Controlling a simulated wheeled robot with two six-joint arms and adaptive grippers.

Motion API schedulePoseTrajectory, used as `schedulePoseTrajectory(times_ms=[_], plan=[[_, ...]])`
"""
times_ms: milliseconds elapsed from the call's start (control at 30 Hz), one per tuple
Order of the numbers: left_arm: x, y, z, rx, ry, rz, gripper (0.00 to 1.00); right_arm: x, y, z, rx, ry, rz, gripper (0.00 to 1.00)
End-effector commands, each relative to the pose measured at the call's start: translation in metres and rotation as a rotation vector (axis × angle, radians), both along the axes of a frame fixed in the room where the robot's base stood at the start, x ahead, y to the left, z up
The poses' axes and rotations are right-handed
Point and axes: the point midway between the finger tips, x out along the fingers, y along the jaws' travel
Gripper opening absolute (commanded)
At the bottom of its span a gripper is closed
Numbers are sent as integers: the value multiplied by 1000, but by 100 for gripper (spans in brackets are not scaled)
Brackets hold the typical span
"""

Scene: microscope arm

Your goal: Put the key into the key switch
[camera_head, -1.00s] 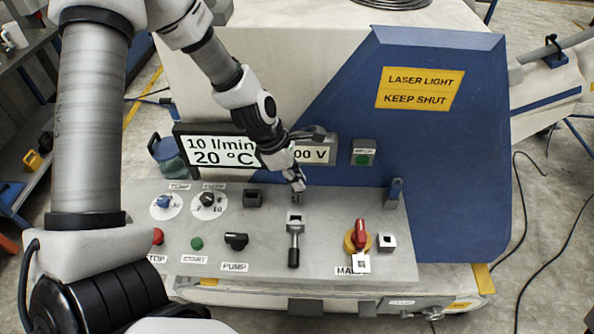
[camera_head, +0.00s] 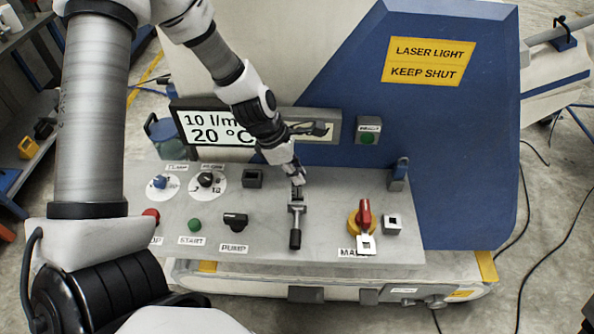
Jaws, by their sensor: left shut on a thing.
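My left gripper (camera_head: 298,180) reaches down from the upper left over the middle of the control panel (camera_head: 330,225). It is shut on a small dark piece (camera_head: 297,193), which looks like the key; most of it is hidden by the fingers. Directly below is a grey fitting with a black lever-like handle (camera_head: 295,238), lying toward the front; it may be the key switch. The held piece overlaps the fitting's upper end in the picture. I cannot tell whether they touch or whether the key is inserted. My right gripper is out of view.
A red rotary handle (camera_head: 364,212) and a small square socket (camera_head: 392,224) stand to the right. A black square block (camera_head: 252,178), dials and a black pump knob (camera_head: 235,221) are left. Displays (camera_head: 215,127) stand behind the panel, close to my left wrist.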

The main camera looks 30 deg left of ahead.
Motion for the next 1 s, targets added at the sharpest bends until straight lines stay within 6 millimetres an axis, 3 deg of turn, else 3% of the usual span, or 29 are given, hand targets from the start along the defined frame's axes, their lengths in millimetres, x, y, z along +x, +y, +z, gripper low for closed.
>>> schedulePoseTrajectory(times_ms=[1000], plan=[[0, 0, 0, 0, -1, 0, 0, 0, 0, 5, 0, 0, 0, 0]])
